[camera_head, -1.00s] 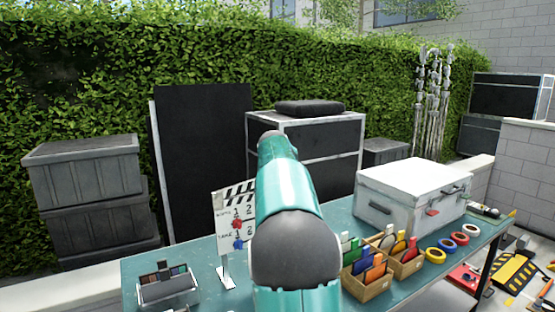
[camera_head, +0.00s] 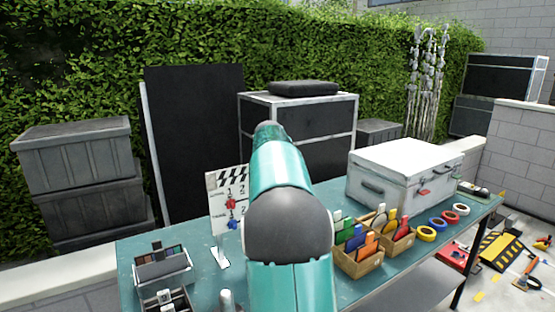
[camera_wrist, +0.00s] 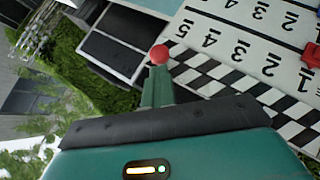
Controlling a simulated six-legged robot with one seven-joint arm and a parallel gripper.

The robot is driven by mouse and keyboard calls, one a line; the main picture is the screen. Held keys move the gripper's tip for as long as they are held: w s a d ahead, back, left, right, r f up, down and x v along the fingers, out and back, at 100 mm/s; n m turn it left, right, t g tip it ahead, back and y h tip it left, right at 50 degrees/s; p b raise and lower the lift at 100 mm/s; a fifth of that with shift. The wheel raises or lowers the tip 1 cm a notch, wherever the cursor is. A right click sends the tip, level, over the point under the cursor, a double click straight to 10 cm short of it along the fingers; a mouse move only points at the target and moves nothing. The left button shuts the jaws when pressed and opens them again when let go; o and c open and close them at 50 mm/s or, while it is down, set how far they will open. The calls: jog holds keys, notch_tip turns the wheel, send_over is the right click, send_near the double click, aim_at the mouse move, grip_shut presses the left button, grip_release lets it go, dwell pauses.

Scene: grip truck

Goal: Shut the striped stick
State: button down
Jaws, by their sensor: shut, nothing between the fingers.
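The striped stick (camera_head: 234,180) is at the top of a white clapperboard (camera_head: 216,207) standing on the teal table, left of my arm. In the wrist view the black-and-white striped stick (camera_wrist: 246,92) slants across the right, close to my gripper. The board's printed numbers (camera_wrist: 238,46) show above it. My gripper (camera_wrist: 157,78) is shut and empty, its narrow fingers pointing up in the picture. A red ball (camera_wrist: 159,54) shows right at the fingertips, beside the stick's left end; I cannot tell whether they touch. My arm hides the gripper in the head view.
The table (camera_head: 215,290) also holds a white case (camera_head: 400,178), wooden boxes of coloured tabs (camera_head: 360,263), tape rolls (camera_head: 440,224) and a dark organiser (camera_head: 164,266). Dark crates (camera_head: 75,160) and a black panel (camera_head: 195,125) stand behind. Tools lie on the floor at right.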

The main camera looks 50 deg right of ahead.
jog(key=v, duration=1.3)
jog(key=shift+s+a+r, duration=0.15)
jog(key=shift+a+r, duration=0.05)
jog(key=shift+a, duration=0.05)
jog(key=s+a+f+t+y, duration=0.1)
jog(key=s+a+f+y, duration=0.15)
jog(key=a, duration=0.95)
jog(key=s+a+f+y, duration=0.2)
jog(key=a+f, duration=0.2)
jog(key=a, duration=0.9)
jog(key=s+a+f+y, duration=0.2)
jog(key=s+a+f, duration=0.4)
jog(key=a, duration=0.3)
jog(key=s+a+f+g+y, duration=0.1)
jog(key=s+a+f+y, duration=0.1)
jog(key=s+a+f, duration=0.5)
jog(key=s+a, duration=0.2)
jog(key=a, duration=0.1)
jog(key=shift+a+n, duration=0.3)
jog(key=shift+s+f, duration=0.15)
